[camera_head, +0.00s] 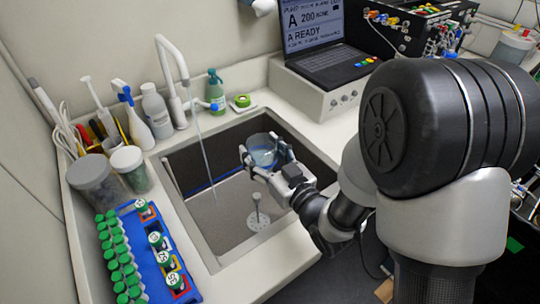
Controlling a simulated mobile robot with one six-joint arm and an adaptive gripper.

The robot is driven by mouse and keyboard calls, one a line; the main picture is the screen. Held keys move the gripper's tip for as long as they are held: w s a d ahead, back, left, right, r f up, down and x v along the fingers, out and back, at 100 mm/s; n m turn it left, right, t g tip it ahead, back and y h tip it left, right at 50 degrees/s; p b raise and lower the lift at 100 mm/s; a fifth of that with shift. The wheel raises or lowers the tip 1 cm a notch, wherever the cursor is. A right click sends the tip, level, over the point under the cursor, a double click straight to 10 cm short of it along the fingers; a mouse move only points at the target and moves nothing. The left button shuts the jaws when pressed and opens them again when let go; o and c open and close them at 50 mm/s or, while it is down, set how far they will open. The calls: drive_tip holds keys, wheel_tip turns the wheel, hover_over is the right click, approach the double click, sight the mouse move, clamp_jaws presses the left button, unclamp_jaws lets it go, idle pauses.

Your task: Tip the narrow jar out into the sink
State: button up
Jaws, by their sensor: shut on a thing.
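My gripper (261,148) is shut on a clear jar (263,154) and holds it over the right part of the sink (232,203). The jar holds some bluish liquid in its lower part, and its rim faces up or nearly so. I cannot tell whether it is slightly tilted. The fingers cover parts of its sides. The sink is a grey rectangular basin with a drain strainer (260,221) on its floor, below the jar. No liquid is seen leaving the jar.
A white faucet (172,72) stands behind the sink, with a thin pale streak below its spout. Bottles (156,112) and brushes stand at the left. A blue rack (160,262) with green-capped tubes is at front left. A laptop (325,52) is at the back.

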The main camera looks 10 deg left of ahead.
sight(265, 143)
drive_tip(key=x, duration=0.5)
drive_tip(key=shift+w+d, duration=0.1)
drive_tip(key=shift+w, duration=0.2)
drive_tip(key=m, duration=0.4)
drive_tip(key=shift+w+d, duration=0.35)
drive_tip(key=shift+d, duration=0.05)
drive_tip(key=m, duration=0.3)
drive_tip(key=shift+w+d+f, duration=0.2)
drive_tip(key=shift+w, duration=0.05)
drive_tip(key=shift+d+m+p, duration=0.1)
drive_tip(key=shift+m+p, duration=0.7)
drive_tip(key=shift+p, duration=0.1)
drive_tip(key=m+p, duration=0.3)
drive_tip(key=m, duration=0.1)
drive_tip(key=shift+w+d+f, duration=0.2)
drive_tip(key=shift+w+f, duration=0.05)
drive_tip(key=shift+f, duration=0.05)
wheel_tip(265, 143, down, 3)
drive_tip(key=m, duration=1.1)
drive_tip(key=shift+r, duration=0.1)
